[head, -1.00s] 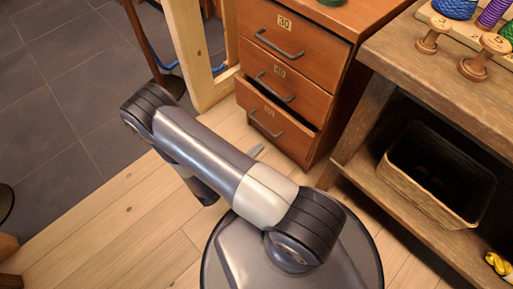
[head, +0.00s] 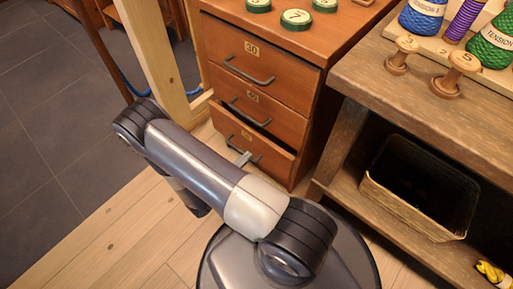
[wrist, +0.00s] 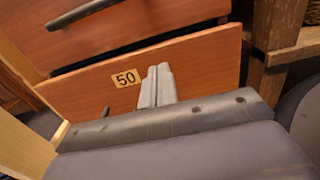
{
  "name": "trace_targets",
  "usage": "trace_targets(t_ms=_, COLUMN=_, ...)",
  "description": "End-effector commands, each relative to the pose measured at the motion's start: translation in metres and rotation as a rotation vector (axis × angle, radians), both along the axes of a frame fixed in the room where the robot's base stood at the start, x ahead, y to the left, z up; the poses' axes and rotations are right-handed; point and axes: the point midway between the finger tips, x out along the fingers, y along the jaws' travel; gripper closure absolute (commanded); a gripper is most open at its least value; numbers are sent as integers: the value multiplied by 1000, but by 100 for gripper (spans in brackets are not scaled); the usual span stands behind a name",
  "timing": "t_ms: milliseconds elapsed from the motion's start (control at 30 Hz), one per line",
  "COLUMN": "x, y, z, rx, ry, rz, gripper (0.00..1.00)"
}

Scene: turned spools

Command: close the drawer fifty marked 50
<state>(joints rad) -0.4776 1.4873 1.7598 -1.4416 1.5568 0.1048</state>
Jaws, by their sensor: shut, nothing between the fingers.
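Drawer fifty (head: 274,158) is the bottom drawer of the wooden cabinet and stands partly open, with a dark gap above its front. Its plate marked 50 (wrist: 126,77) is clear in the wrist view, left of my fingers. My gripper (head: 243,159) is shut and empty, with its tips in front of the drawer front near the handle. In the wrist view the closed fingers (wrist: 157,85) overlap the drawer face just right of the plate. I cannot tell whether they touch it. My arm hides part of the drawer's lower left.
The drawers marked 30 (head: 262,78) and 40 (head: 257,104) above look shut. A workbench (head: 400,95) with spools stands to the right, a basket (head: 415,205) on its lower shelf. A pale wooden post (head: 150,50) stands left of the cabinet.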

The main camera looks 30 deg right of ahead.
Motion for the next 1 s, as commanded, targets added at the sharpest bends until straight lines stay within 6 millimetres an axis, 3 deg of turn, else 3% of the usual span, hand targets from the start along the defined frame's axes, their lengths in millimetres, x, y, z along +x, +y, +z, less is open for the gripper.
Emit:
trace_targets(t_ms=200, x=10, y=-31, z=-2, rx=0, ry=0, rz=-4, gripper=100)
trace_targets(t_ms=400, x=18, y=-49, z=-1, rx=-1, ry=-1, rz=-3, gripper=100)
trace_targets(t_ms=1000, x=21, y=-59, z=0, rx=0, ry=0, rz=0, gripper=100)
